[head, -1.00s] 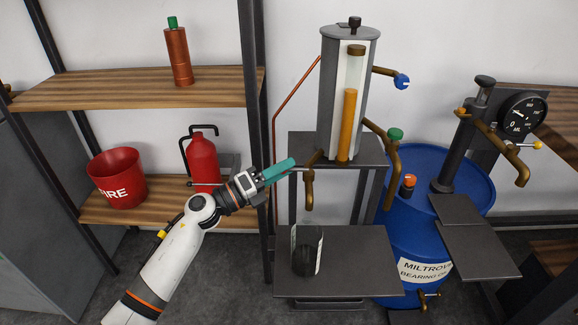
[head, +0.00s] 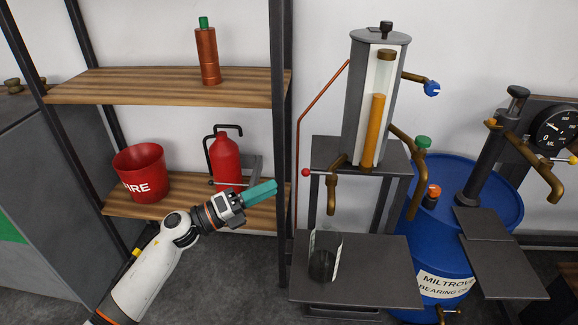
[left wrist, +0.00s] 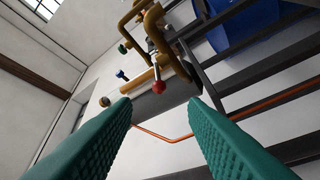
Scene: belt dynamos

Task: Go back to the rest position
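My left gripper (head: 273,186) has green ridged fingers and is raised in front of the shelf's right post, left of the oil dispenser (head: 352,100). In the left wrist view its fingers (left wrist: 158,104) stand wide apart with nothing between them. The fingers are clear of the dispenser's red-knobbed lever (head: 306,172). A clear beaker (head: 323,255) with dark contents stands on the lower grey plate (head: 375,262), apart from the gripper. My right gripper is in neither view.
The shelf holds a copper bottle (head: 208,58), a red fire bucket (head: 140,172) and a red extinguisher (head: 225,160). A blue drum (head: 440,240) with a pump and gauge (head: 553,127) stands at right.

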